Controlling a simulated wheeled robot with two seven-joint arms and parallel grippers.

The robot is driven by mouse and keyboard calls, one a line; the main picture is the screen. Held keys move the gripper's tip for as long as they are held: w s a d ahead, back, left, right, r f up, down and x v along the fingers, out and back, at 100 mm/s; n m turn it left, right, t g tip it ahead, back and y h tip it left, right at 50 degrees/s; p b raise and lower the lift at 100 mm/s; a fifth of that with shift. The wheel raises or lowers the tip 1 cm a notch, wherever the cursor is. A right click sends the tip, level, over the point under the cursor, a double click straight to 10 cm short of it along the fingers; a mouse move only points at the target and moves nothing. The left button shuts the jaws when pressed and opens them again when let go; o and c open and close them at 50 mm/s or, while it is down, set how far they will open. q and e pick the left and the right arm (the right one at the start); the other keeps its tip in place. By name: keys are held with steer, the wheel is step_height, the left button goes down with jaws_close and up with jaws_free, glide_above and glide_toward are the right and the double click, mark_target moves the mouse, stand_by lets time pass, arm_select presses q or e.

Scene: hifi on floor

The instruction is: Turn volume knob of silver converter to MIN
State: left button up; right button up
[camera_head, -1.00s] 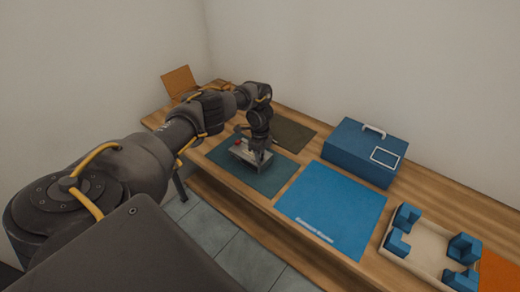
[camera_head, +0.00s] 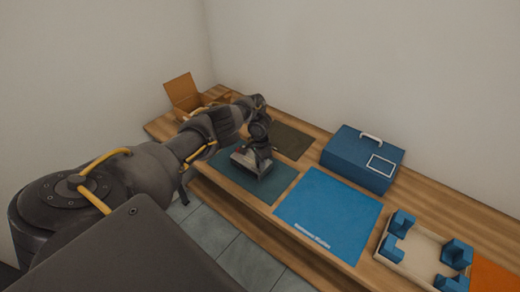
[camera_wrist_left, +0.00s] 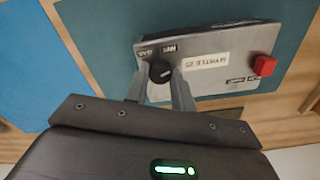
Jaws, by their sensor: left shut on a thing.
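The silver converter (camera_head: 246,160) lies on a dark teal mat, partly hidden by my left arm in the head view. The left wrist view shows its silver face (camera_wrist_left: 215,45) with a red button (camera_wrist_left: 264,65) on the right and a white name label. Its round black volume knob (camera_wrist_left: 160,72) is at the left end, with two small labels above it, too small to read surely. My left gripper (camera_wrist_left: 161,76) is shut on the knob, one finger on each side. It also shows in the head view (camera_head: 263,160). My right gripper is not in view.
A blue mat (camera_head: 330,205) lies to the right of the teal mat (camera_head: 270,187). A blue box with a handle (camera_head: 350,160) stands behind it. A tray (camera_head: 410,262) with blue corner blocks is at the right, and an open orange-brown box (camera_head: 183,92) is at the far left.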

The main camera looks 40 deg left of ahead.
arm_select(q)
steer(key=shift+n+p, duration=0.3)
steer(key=shift+n, duration=0.7)
steer(key=o, duration=1)
steer(key=shift+r, duration=0.1)
step_height(320, 180, up, 11)
steer(key=p, duration=0.4)
steer(key=shift+f, duration=0.2)
